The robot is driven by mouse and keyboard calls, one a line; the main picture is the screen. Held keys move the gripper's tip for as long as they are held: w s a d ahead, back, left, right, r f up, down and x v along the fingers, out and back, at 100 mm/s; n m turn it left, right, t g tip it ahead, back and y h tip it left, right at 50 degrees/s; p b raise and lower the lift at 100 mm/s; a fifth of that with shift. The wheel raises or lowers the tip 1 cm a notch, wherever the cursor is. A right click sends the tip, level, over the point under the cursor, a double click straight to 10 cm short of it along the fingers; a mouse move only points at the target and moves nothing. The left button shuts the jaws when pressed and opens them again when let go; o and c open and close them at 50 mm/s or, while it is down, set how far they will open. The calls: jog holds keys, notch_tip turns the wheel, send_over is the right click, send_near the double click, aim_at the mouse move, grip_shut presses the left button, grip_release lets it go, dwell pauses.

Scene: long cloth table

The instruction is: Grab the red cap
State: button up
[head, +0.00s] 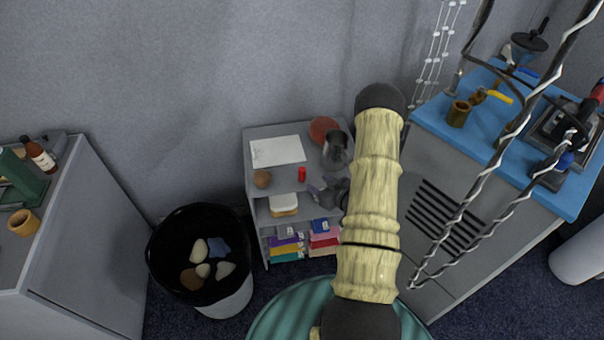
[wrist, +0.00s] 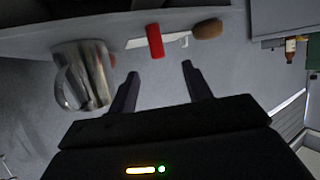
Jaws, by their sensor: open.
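The red cap (head: 302,174) is a small red cylinder standing near the front edge of the grey shelf unit's top (head: 276,180). In the wrist view the red cap (wrist: 155,41) shows just beyond my fingertips and between their lines, with nothing hiding it. My gripper (wrist: 160,71) is open and empty, its two dark fingers spread apart and pointing toward the cap. In the head view my gripper (head: 330,195) is a small grey shape right of the cap, partly hidden by my arm.
A shiny metal mug (wrist: 84,76) stands close to the left finger in the wrist view. A brown round object (head: 262,180), white paper (head: 277,151) and a red plate (head: 323,129) share the shelf top. A black-lined bin (head: 232,296) stands left.

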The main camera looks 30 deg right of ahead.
aim_at(303, 174)
jog(key=p+x, duration=0.1)
jog(key=x, duration=0.7)
jog(key=shift+d+p+x, duration=0.15)
jog(key=shift+p+x, duration=0.25)
jog(key=shift+x, duration=0.9)
jog(key=shift+d+p+x, duration=0.15)
jog(key=shift+p+x, duration=0.25)
jog(key=shift+x, duration=0.9)
jog(key=shift+r, duration=0.1)
jog(key=shift+c, duration=0.4)
jog(key=c, duration=1)
